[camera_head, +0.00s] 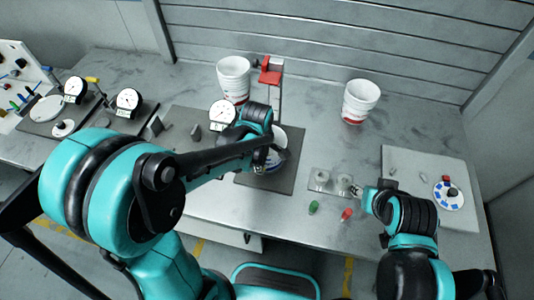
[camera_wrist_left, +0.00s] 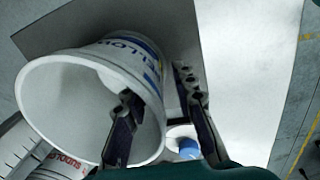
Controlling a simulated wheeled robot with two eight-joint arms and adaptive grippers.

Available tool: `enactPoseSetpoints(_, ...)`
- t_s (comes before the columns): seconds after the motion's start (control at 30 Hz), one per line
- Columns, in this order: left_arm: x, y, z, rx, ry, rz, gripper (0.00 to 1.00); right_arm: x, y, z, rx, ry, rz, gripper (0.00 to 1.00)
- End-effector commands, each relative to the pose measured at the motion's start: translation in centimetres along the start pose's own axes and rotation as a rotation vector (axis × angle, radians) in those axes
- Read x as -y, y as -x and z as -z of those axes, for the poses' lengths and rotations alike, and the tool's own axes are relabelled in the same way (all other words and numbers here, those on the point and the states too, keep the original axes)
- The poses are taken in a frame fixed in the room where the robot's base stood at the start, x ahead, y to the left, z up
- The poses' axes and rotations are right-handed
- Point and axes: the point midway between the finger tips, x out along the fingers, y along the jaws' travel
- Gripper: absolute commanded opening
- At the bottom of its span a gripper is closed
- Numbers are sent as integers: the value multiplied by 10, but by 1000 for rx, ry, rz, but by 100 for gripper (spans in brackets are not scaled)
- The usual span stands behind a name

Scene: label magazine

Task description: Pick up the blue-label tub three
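The blue-label tub (camera_wrist_left: 135,62) is white with blue lettering, its open mouth facing the left wrist camera. In the head view the tub (camera_head: 281,134) stands on a dark mat (camera_head: 288,178), partly hidden by my left arm. My left gripper (camera_wrist_left: 160,105) straddles the tub's wall, with one finger inside the mouth and the other outside. Gaps show between the fingers and the wall, so it looks open. In the head view my left gripper (camera_head: 268,157) is mostly hidden. My right gripper (camera_head: 364,196) is by two small clear containers; its fingers are too small to read.
Two red-label tubs stand at the back, one left (camera_head: 234,78) and one right (camera_head: 360,101). A red-topped stand (camera_head: 271,75) rises behind the mat. Dial gauges (camera_head: 222,114) are at left. Green (camera_head: 314,208) and red (camera_head: 346,214) pieces lie near the front edge.

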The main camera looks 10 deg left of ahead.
Motion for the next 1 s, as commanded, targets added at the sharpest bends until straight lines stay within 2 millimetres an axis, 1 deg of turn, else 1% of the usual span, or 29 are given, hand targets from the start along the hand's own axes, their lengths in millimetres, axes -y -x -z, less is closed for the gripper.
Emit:
enactPoseSetpoints(0.03, 0, -7, 0, 0, 0, 0, 27, 0, -3, -2, 0, 0, 0, 40)
enactPoseSetpoints(0.1, 0, -10, 0, 0, 0, 0, 27, 0, -3, -2, 0, 0, 0, 40)
enactPoseSetpoints(0.33, 0, -10, 0, 0, -1, 0, 27, 0, -2, -2, 0, 0, 0, 40)
enactPoseSetpoints(0.43, 0, -10, 0, 0, -1, 0, 0, 0, -2, -2, 0, 0, 0, 40)
enactPoseSetpoints(0.83, 0, -9, 0, 0, -1, 0, 0, 0, -2, -2, 0, 0, 0, 40)
enactPoseSetpoints(1.0, -1, 0, 0, 0, -1, 0, 0, 0, 1, 1, 0, 0, 0, 40)
